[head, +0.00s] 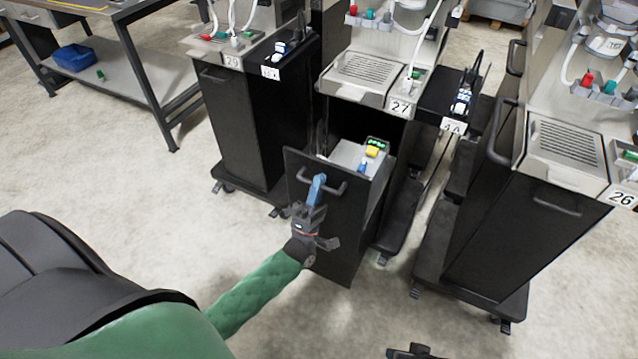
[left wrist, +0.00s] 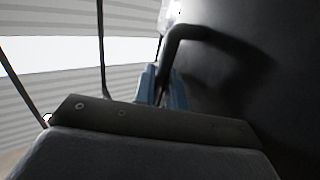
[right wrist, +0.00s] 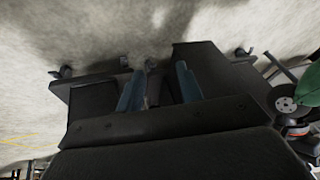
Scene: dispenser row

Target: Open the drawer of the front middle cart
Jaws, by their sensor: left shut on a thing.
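The front middle cart, labelled 27 (head: 362,72), has its black drawer (head: 325,228) pulled out toward me. The inside of the drawer shows behind its tall front panel. My left gripper (head: 318,182) is shut on the drawer handle (head: 338,189), a dark bar across the upper front panel. In the left wrist view the blue fingers (left wrist: 162,88) are at the bent end of the handle (left wrist: 205,34). My right gripper (right wrist: 159,84) is open and empty in the right wrist view, its fingers apart above dark cart parts and floor.
In the drawer lie a yellow item (head: 371,151) and a blue-and-white one (head: 362,166). Cart 29 (head: 235,120) stands to the left and cart 26 (head: 520,220) to the right. A metal workbench (head: 150,85) is at upper left. Floor at left is clear.

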